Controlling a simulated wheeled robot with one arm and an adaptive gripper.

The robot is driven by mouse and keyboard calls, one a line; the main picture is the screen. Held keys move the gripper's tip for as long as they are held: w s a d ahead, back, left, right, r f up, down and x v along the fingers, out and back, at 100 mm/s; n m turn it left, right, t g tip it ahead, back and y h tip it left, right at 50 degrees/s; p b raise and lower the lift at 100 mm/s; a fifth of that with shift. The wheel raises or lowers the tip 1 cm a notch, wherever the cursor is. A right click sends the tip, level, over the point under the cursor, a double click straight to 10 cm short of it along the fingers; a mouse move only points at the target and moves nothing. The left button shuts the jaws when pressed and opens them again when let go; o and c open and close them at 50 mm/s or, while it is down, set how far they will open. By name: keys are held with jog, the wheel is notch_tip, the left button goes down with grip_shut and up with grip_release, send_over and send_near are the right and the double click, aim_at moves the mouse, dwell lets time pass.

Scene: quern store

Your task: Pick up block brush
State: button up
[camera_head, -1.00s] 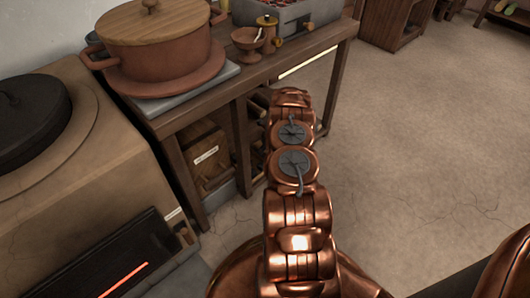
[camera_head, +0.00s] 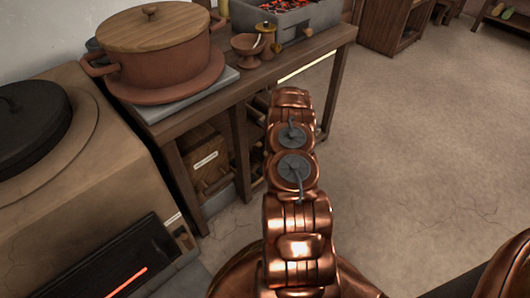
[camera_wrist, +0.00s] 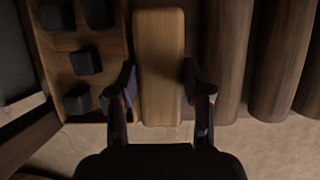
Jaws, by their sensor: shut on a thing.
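The block brush (camera_wrist: 158,60) shows in the wrist view as a long, pale brown wooden block with rounded corners. My gripper (camera_wrist: 160,84) has one finger on each side of its near half and is shut on it. No bristles show from this side. In the head view my copper arm reaches toward the table's lower shelf, and it hides my gripper and the brush.
Left of the brush, a wooden box (camera_wrist: 110,57) holds several dark cubes; rounded wooden pieces (camera_wrist: 222,60) lie close on its right. In the head view the table (camera_head: 240,95) carries a lidded pot (camera_head: 155,55), a small bowl (camera_head: 248,48) and an ember tray (camera_head: 290,27). Open floor (camera_head: 430,130) lies right.

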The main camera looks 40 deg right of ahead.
notch_tip(320, 180, up, 2)
jog(key=shift+p, duration=0.35)
jog(key=s+a+p, duration=0.1)
jog(key=s+a, duration=0.1)
jog(key=s, duration=0.5)
jog(key=s+a+r+p, duration=0.1)
jog(key=s+a, duration=0.1)
jog(key=s, duration=0.6)
jog(key=shift+s+a, duration=0.2)
jog(key=shift+a, duration=0.1)
jog(key=shift+r, duration=0.1)
jog(key=o, duration=0.5)
jog(key=c, duration=0.3)
jog(key=shift+s+d, duration=0.1)
